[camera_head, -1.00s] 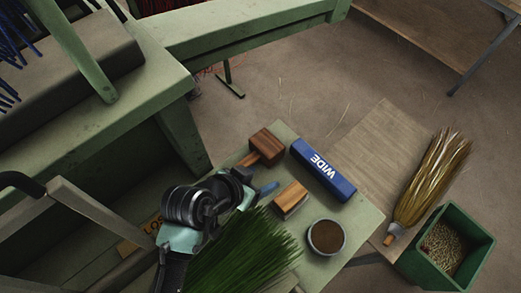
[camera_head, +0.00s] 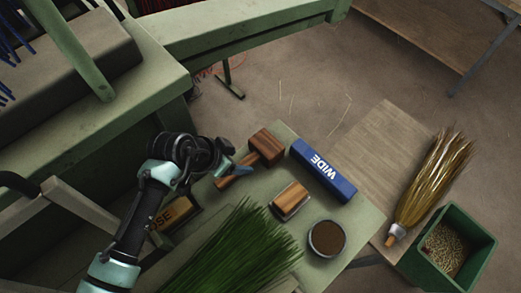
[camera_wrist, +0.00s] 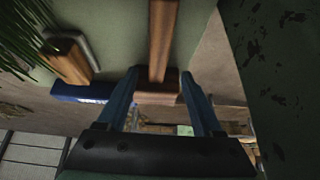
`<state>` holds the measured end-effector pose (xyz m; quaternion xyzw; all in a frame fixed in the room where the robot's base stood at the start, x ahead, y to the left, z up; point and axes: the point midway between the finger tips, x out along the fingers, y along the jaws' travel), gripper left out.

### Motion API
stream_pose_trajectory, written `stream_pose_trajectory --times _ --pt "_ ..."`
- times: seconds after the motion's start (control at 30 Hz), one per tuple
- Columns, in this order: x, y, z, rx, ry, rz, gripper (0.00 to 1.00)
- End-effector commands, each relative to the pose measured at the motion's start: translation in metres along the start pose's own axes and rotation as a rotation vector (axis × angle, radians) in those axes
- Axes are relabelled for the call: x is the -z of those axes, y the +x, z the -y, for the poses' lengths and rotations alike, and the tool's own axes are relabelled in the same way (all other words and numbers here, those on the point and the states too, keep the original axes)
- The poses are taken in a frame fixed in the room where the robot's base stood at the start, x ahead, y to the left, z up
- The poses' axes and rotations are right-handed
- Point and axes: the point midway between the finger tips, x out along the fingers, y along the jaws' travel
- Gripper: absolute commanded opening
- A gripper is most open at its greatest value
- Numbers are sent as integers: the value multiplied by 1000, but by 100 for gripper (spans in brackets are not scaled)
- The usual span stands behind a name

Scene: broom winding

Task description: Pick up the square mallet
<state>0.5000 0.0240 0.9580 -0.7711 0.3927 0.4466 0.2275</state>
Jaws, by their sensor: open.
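The square mallet (camera_head: 267,147) lies on the green table, with a dark brown block head and a wooden handle pointing to the lower left. In the wrist view its handle (camera_wrist: 162,38) runs down from the top edge between my fingers, and its head shows behind it, partly hidden. My gripper (camera_head: 243,162) is at the mallet's handle, close to the head. In the wrist view my gripper (camera_wrist: 159,76) is open, with one blue finger on each side of the mallet. I cannot tell whether the fingers touch it.
A blue box marked WIDE (camera_head: 323,170), a wooden block (camera_head: 290,200), a round dark-filled cup (camera_head: 326,238) and green bristles (camera_head: 225,258) crowd the table. A lettered box (camera_head: 178,214) lies near my arm.

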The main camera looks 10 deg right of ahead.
Motion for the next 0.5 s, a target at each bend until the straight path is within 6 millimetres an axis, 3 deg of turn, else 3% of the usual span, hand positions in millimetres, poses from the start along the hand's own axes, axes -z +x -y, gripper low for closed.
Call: stream_pose_trajectory --times 0.3,0.5 --pt "2 40 -5 -3 0 1 68" --pt "1 52 -4 0 1 0 68"
